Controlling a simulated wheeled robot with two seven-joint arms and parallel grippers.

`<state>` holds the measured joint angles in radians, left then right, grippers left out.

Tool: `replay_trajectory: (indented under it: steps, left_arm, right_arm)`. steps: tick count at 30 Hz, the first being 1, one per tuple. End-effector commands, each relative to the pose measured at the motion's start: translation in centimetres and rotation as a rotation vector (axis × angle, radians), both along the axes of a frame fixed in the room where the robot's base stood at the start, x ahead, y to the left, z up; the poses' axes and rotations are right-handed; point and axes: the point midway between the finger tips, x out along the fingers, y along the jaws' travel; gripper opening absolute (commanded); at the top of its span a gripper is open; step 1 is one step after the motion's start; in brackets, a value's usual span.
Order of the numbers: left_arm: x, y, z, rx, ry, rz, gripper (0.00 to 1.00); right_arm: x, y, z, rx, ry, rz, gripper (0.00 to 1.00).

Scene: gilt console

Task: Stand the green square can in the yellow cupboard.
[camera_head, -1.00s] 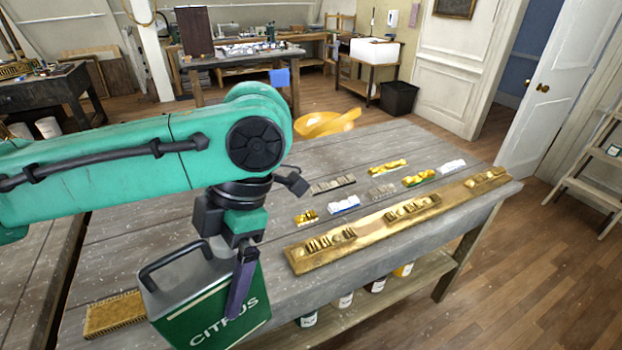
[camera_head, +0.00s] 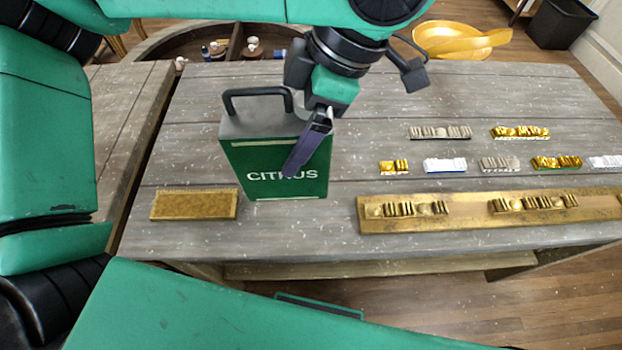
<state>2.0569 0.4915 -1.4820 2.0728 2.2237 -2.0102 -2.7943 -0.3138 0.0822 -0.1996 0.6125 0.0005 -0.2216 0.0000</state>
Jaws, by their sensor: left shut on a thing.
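The green square can (camera_head: 262,165), with a grey top, a dark handle and the word CITRUS, is upright in the head view, left of centre. My left gripper (camera_head: 305,152) is shut on it at its right side, with one dark finger across the front face. The other finger is hidden. I cannot tell whether the can's base touches the table or hangs just above it. The yellow cupboard is not in view. My right gripper is not in view.
The grey plank table (camera_head: 300,230) carries a gilt plaque (camera_head: 193,205) near the can, a long gilt moulding (camera_head: 470,208) at the front right and several small ornament pieces. A yellow bowl (camera_head: 450,40) is behind the table. The table's middle back is clear.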

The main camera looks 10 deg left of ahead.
Motion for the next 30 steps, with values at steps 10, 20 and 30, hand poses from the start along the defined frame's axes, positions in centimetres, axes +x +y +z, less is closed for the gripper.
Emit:
replay_trajectory:
  steps: [10,20,30]
  left_arm:
    - [0.0,0.0,-10.3,0.001,0.004,0.002,0.00]
    - [0.2,0.0,-15.6,0.001,0.000,0.002,0.00]
    - [0.2,0.0,-17.5,-0.001,0.000,0.002,0.97]
  right_arm:
    - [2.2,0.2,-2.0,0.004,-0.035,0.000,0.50]
    - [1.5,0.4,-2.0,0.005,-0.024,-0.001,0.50]
    - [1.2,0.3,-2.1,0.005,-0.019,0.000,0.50]
